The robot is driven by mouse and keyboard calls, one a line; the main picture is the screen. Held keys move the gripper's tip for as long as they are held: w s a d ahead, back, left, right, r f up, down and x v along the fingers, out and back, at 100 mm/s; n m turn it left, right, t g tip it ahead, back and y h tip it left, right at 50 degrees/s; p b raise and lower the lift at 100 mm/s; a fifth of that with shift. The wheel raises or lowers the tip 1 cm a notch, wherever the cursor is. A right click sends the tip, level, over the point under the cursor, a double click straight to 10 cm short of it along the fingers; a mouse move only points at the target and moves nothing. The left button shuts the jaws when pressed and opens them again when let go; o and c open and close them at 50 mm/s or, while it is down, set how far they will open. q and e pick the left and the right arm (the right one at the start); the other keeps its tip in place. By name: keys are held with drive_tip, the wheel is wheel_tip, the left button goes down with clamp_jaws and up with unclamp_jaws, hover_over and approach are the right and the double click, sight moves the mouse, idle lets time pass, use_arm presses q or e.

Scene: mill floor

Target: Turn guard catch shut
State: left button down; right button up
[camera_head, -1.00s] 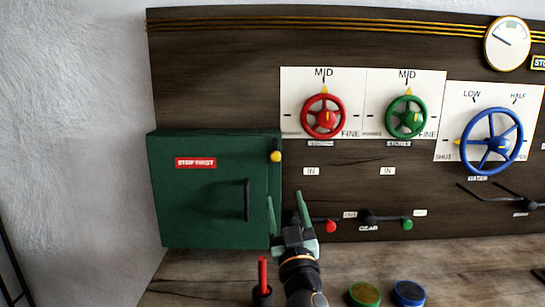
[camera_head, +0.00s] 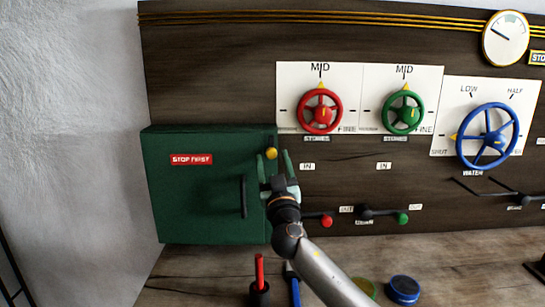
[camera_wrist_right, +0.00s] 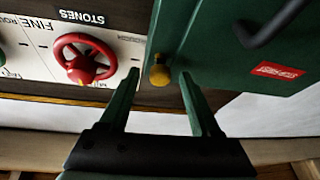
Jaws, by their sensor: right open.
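The guard is a green box door (camera_head: 200,215) at the left of the panel, with a red "STOP FIRST" label and a dark vertical handle (camera_head: 244,197). The catch is a yellow knob (camera_head: 271,153) at the door's upper right edge. In the right wrist view the catch (camera_wrist_right: 160,75) lies ahead, between the lines of the fingers. My right gripper (camera_head: 275,166) is open, its green fingers just below and around the knob in the head view. In the wrist view the gripper (camera_wrist_right: 160,100) holds nothing. My left gripper is not in view.
A red handwheel (camera_head: 320,111), a green handwheel (camera_head: 403,112) and a blue handwheel (camera_head: 487,135) are to the right. Levers with a red knob (camera_head: 327,221) and a green knob (camera_head: 402,218) sit lower. A red-handled tool (camera_head: 259,272) stands on the bench near my arm.

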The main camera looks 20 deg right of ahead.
drive_tip(key=shift+w+r, duration=0.25)
drive_tip(key=shift+w, duration=0.3)
clamp_jaws()
idle(0.4)
